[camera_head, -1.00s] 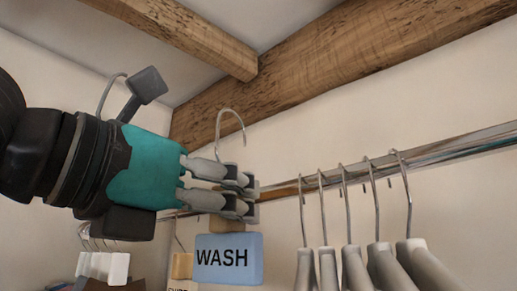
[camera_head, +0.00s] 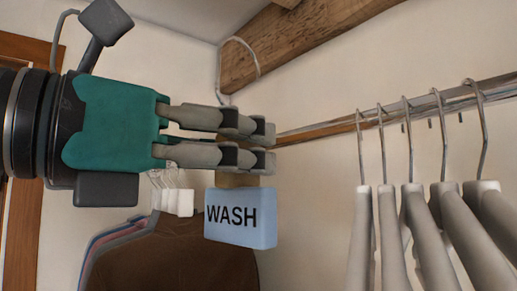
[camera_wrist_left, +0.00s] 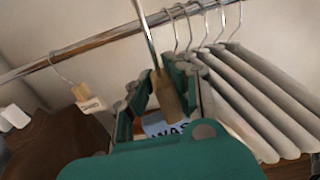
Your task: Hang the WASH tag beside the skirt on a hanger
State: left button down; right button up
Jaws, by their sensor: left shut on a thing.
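The blue WASH tag (camera_head: 240,218) hangs below my left gripper (camera_head: 268,146), its metal hook (camera_head: 240,45) rising above the fingers. The gripper is shut on the tag's wooden stem, which shows between the fingers in the left wrist view (camera_wrist_left: 164,95). The tag's blue plate (camera_wrist_left: 163,126) is partly hidden there. In the head view the hook overlaps the wooden beam; it appears off the rail (camera_head: 320,127). A brown garment (camera_head: 170,262) hangs behind the tag; I cannot tell whether it is the skirt. My right gripper is not in view.
Several empty grey hangers (camera_head: 415,235) hang on the rail at right. White hanger pieces (camera_head: 175,201) sit above the brown garment. In the left wrist view a small lettered tag (camera_wrist_left: 90,100) hangs on the rail between the garment and my gripper. Bare rail lies around it.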

pick_arm(q)
jog(key=shift+v, duration=0.75)
jog(key=shift+s+d+b+v, duration=0.15)
jog(key=shift+b+v, duration=0.2)
jog(key=shift+v, duration=0.75)
jog(key=shift+s+d+b+v, duration=0.15)
jog(key=shift+b+v, duration=0.25)
jog(key=shift+v, duration=0.75)
jog(key=shift+s+b+v, duration=0.15)
jog(key=shift+b+v, duration=0.2)
jog(key=shift+v, duration=1.9)
jog(key=shift+s+d, duration=0.1)
jog(key=shift+f, duration=0.1)
